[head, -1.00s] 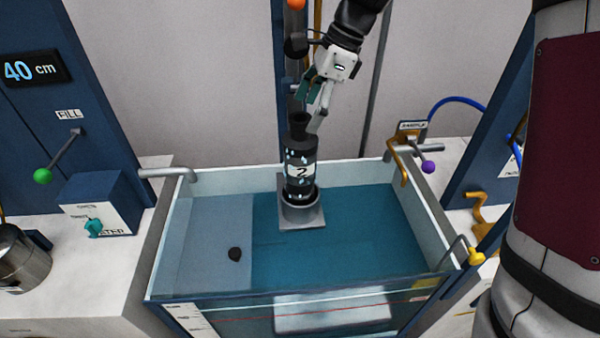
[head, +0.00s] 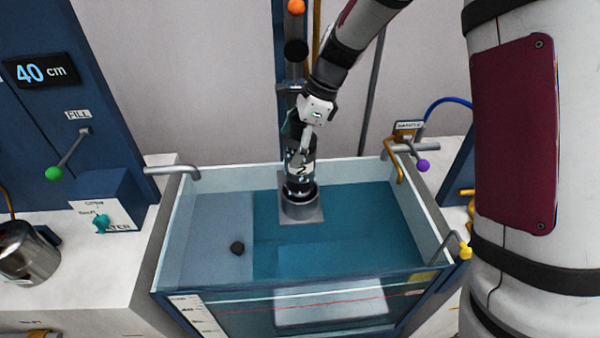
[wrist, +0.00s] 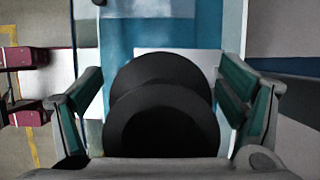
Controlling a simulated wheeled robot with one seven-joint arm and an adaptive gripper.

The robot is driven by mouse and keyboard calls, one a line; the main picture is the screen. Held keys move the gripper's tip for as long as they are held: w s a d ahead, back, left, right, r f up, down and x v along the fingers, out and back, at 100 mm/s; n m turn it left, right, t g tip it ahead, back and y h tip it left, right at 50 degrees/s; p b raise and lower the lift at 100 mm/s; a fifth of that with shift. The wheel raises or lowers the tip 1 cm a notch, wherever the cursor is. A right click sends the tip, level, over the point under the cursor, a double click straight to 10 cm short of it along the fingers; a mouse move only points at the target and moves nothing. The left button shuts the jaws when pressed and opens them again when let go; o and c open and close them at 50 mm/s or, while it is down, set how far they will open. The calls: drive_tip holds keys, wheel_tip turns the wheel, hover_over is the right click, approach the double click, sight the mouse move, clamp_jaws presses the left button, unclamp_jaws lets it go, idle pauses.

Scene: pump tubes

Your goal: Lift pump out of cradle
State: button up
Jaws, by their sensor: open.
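The pump (head: 301,172) is a dark cylinder with a white band marked 2. It stands upright in the grey ring-shaped cradle (head: 302,206) inside the water tank. My gripper (head: 300,150) is over the pump's upper part, with fingers reaching down around its neck. In the wrist view the pump's round black top (wrist: 160,115) lies between the two green-padded fingers of my gripper (wrist: 165,105). The fingers are open, with a gap visible at the left; contact at the right is hard to tell. The pump's neck is partly hidden in the head view.
A blue post (head: 280,90) stands close behind the pump. Pipes (head: 172,171) reach over the tank's rim. A display (head: 38,70) reads 40 cm.

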drive_tip(key=c, duration=2.1)
drive_tip(key=shift+r, duration=0.15)
